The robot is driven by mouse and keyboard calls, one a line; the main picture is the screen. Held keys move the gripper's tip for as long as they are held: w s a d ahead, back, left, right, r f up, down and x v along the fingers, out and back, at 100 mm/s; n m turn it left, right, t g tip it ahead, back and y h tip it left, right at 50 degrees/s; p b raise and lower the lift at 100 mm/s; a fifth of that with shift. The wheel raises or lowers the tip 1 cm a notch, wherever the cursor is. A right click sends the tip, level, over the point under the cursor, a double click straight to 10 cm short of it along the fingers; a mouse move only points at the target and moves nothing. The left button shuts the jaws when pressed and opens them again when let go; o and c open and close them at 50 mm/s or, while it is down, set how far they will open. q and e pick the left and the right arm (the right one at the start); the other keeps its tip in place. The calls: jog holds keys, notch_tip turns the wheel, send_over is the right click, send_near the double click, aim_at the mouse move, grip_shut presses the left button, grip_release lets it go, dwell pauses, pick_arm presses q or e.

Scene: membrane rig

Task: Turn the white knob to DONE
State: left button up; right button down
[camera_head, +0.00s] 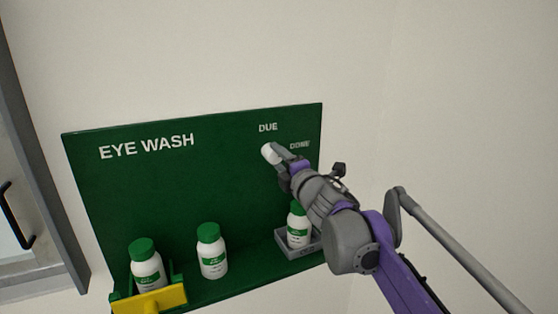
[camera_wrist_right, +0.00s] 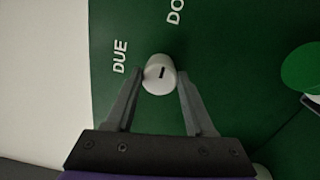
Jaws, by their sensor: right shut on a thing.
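The white knob (camera_head: 268,152) sits on the green EYE WASH board (camera_head: 190,190), below the word DUE (camera_head: 268,127) and left of the word DONE (camera_head: 300,145). My right gripper (camera_head: 277,159) is shut on it. In the right wrist view the white knob (camera_wrist_right: 154,82) is between the two fingertips (camera_wrist_right: 159,78). A short dark mark on its face runs roughly up and down in that view. There the word DUE (camera_wrist_right: 120,57) is at its left and DONE, partly cut off, is above it. My left gripper is not in view.
A green-capped bottle (camera_head: 147,268) stands in a holder with a yellow front (camera_head: 150,300). Another bottle (camera_head: 212,256) stands on the shelf. A third bottle (camera_head: 297,228) stands in a grey tray (camera_head: 310,248), close under my right arm. A grey-framed cabinet (camera_head: 45,270) is at left.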

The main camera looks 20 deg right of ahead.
dwell(0.4)
jog(key=shift+c, duration=1.3)
grip_release()
jog(key=s+d+b, duration=0.1)
jog(key=s+d, duration=0.1)
jog(key=s, duration=0.8)
jog(key=shift+s+f+b, duration=0.15)
jog(key=shift+s+b, duration=0.2)
jog(key=shift+f, duration=0.1)
